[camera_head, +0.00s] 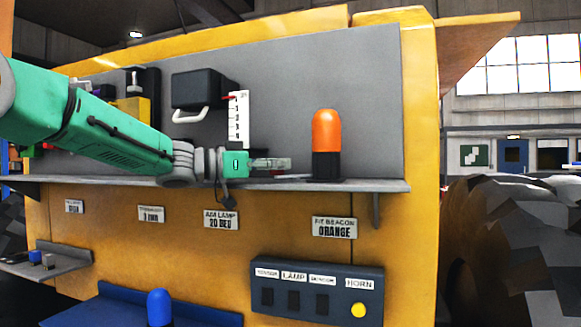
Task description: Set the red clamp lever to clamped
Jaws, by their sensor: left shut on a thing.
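My left arm reaches in from the left across the grey back panel. My left gripper (272,164) is just above the grey shelf (370,185), left of the orange beacon (326,132) and apart from it. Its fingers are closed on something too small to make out. I cannot clearly identify a red clamp lever. A small red piece (228,97) shows at the left edge of the white numbered scale (238,122), above the gripper. Another small red piece (23,153) shows at the far left, partly behind my arm. My right gripper is out of view.
The beacon stands upright on the shelf. A dark box with a light handle (197,92) is mounted on the panel. Below are labels, a switch box (318,290) with a yellow button, and a blue tray (110,310) with a blue-domed piece. A large tire (515,240) is at right.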

